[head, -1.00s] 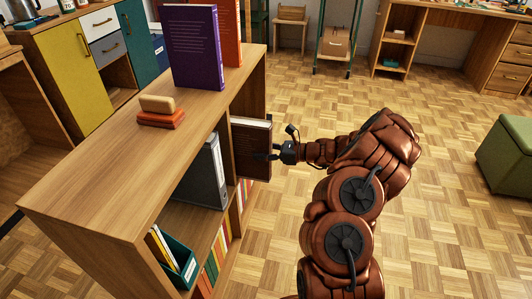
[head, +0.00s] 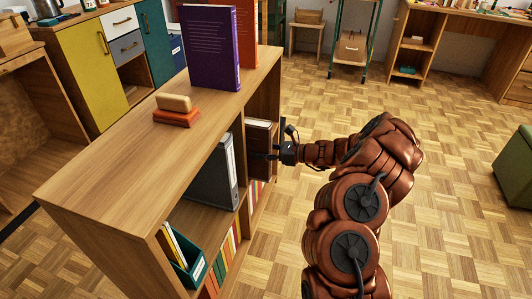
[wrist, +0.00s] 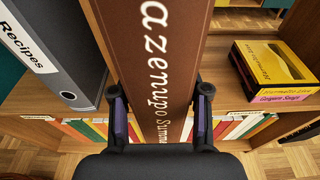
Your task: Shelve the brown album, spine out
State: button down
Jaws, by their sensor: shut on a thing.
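The brown album (head: 259,141) stands upright in the upper compartment of the bookcase, mostly inside it. In the wrist view its brown spine (wrist: 152,50) with white lettering faces me. My gripper (head: 278,154) is at the open front of the compartment. In the wrist view my gripper (wrist: 160,100) is shut on the album, one finger on each side near the spine. The album's far end is hidden.
A grey "Recipes" binder (wrist: 48,55) stands to the left. A yellow-and-black box (wrist: 272,68) lies to the right, apart from the album. Several thin books (wrist: 228,128) fill the shelf below. A purple book (head: 214,48) stands on top of the bookcase (head: 110,160).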

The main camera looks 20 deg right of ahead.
aim_at(272, 148)
jog(key=r+b+x, duration=0.1)
jog(key=x, duration=0.7)
jog(key=shift+w+a+r, duration=0.2)
jog(key=shift+w+r, duration=0.05)
jog(key=shift+r, duration=0.15)
dwell(0.7)
jog(key=shift+f, duration=0.15)
dwell(0.6)
jog(key=c, duration=0.9)
grip_release()
jog(key=shift+c, duration=0.2)
jog(key=o, duration=0.5)
jog(key=shift+f, duration=0.1)
jog(key=shift+c, duration=0.2)
jog(key=shift+s+f, duration=0.1)
jog(key=v, duration=1.2)
jog(key=shift+d, duration=0.1)
